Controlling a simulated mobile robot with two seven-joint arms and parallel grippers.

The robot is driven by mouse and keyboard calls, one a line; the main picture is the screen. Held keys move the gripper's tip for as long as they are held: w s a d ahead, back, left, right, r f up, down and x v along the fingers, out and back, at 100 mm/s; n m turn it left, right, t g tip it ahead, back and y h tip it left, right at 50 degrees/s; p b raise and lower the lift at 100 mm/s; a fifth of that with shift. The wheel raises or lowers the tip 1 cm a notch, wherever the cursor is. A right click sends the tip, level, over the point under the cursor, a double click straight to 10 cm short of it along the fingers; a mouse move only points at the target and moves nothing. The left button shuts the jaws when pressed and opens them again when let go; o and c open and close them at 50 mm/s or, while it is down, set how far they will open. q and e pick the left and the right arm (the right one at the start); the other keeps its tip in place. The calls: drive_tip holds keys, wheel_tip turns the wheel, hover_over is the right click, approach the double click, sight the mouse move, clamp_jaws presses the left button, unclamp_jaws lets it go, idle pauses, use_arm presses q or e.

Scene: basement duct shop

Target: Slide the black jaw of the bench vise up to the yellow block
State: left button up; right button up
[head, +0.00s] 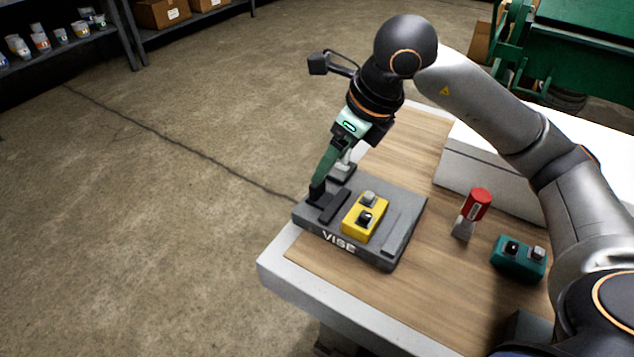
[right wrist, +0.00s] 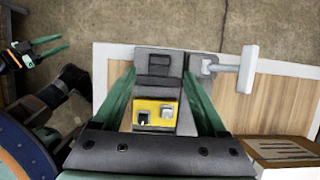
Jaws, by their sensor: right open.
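The bench vise (head: 405,215) is a grey base marked VISE on the wooden bench top. A yellow block (head: 353,223) with two knobs sits on it; it also shows in the right wrist view (right wrist: 148,105). The black jaw (head: 334,207) stands left of the block with a gap between them; in the right wrist view a dark jaw piece (right wrist: 159,62) shows above the block. My right gripper (head: 318,190) is open, its fingertips low at the jaw's left side; contact is unclear. My left gripper (right wrist: 60,45) shows open and empty in the right wrist view.
A red-handled tool (head: 477,205) and a teal block with knobs (head: 518,258) stand right of the vise. Open floor lies left of the bench.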

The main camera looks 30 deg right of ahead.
sight(325, 194)
drive_tip(key=x, duration=0.7)
drive_tip(key=shift+w+a+f+b, duration=0.1)
drive_tip(key=shift+w+f+b, duration=0.05)
drive_tip(key=shift+f+b, duration=0.15)
drive_tip(key=shift+c, duration=0.2)
clamp_jaws()
idle(0.8)
